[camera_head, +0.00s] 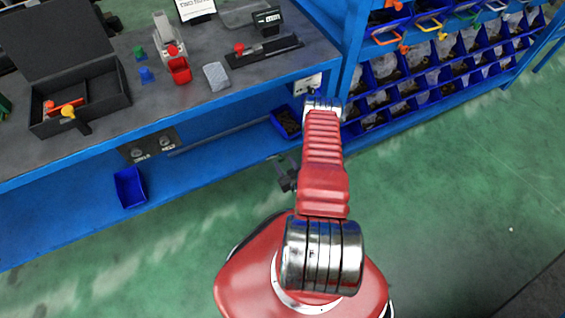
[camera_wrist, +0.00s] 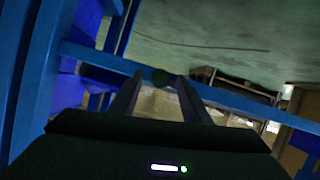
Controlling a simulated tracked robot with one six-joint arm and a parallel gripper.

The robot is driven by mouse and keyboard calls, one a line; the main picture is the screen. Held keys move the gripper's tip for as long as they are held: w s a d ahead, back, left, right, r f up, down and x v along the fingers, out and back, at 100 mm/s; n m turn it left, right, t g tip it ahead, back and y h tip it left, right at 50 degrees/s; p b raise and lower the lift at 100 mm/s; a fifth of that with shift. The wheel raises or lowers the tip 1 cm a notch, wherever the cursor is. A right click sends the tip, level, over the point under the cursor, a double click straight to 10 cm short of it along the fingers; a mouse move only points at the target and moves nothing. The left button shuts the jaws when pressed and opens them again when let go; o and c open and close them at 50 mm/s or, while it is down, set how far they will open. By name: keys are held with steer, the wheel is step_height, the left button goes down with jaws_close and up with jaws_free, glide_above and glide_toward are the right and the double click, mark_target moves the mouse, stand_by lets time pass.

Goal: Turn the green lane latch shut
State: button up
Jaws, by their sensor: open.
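A green lane handle (camera_head: 467,17) shows at the upper right in the head view, in a row of coloured handles on the blue rack. I cannot tell which part is its latch or how it is turned. My gripper (camera_head: 287,176) is far left of and below it in the head view, beside my red arm. In the wrist view my gripper (camera_wrist: 157,92) is open, its two dark fingers apart.
Orange (camera_head: 390,36) and yellow (camera_head: 432,23) handles share the row. Blue bins (camera_head: 412,87) fill the rack below. Green floor (camera_head: 440,220) is clear at right.

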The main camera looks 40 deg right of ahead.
steer(key=shift+w+d+f, duration=0.15)
steer(key=shift+w+f, duration=0.1)
steer(key=shift+w, duration=0.25)
steer(key=shift+c, duration=0.5)
steer(key=c, duration=0.9)
